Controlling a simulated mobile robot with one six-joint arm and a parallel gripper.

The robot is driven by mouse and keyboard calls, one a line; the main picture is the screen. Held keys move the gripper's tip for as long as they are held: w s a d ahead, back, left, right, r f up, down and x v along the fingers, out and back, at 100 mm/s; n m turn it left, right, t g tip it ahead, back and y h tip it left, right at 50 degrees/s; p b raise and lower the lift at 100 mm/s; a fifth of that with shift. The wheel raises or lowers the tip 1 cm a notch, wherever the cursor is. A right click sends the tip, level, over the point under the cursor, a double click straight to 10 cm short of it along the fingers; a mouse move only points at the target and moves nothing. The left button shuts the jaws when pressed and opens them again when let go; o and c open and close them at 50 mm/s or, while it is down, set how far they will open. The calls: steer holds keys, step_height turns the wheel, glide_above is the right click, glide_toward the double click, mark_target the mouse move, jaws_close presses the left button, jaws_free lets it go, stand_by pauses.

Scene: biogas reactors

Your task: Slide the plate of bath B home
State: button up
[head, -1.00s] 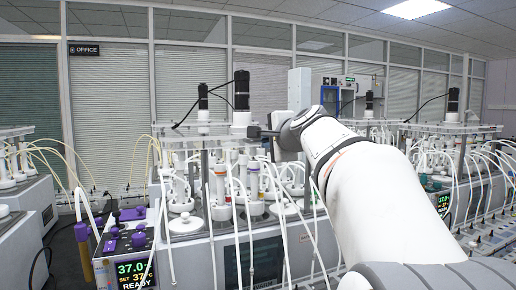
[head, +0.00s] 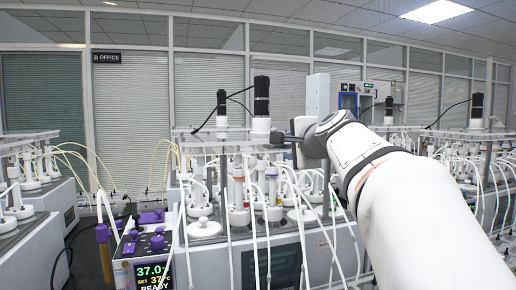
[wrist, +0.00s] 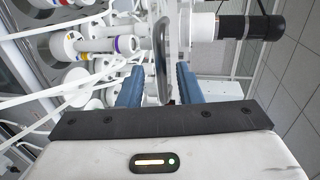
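The clear plate (head: 200,133) of the nearest middle bath (head: 205,255) lies level above its vessels, carrying black-and-white motors (head: 261,105). I take this for bath B, though no letter is readable. My gripper (head: 280,138) is at the plate's right part, just right of the larger motor; its fingertips are hard to make out there. In the wrist view my gripper (wrist: 158,85) has two blue fingers apart, on either side of a grey rounded handle-like piece (wrist: 163,55). Gaps show beside this piece, so the fingers do not appear to press on it.
White tubes hang in front of the bath. A controller (head: 152,270) showing 37.0 and READY, with purple knobs, stands at its left front. Other baths stand left (head: 35,215) and right (head: 460,135), close by. Vessels (wrist: 95,45) crowd below the plate.

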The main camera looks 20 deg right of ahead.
steer(key=v, duration=0.7)
steer(key=shift+s+b, duration=0.3)
steer(key=shift+b, duration=0.05)
steer(key=s+a+f+n+g+y+p, duration=0.1)
steer(key=s+a+f+n+g+p, duration=0.15)
steer(key=a+f+n, duration=0.4)
steer(key=s+a+f+n+g+y+p, duration=0.1)
steer(key=a+f+g, duration=0.25)
steer(key=f, duration=0.65)
steer(key=s+a+f+n+g+h+p, duration=0.1)
steer(key=s+a+f+n+g, duration=0.1)
steer(key=s+f+n, duration=0.3)
steer(key=s+a+f+n+g+h+p, duration=0.1)
steer(key=s+f+n+g, duration=0.4)
steer(key=s+f, duration=0.6)
step_height(320, 180, down, 3)
steer(key=shift+a+r+p, duration=0.15)
steer(key=shift+a+p, duration=0.65)
steer(key=shift+a, duration=0.1)
steer(key=shift+n, duration=0.25)
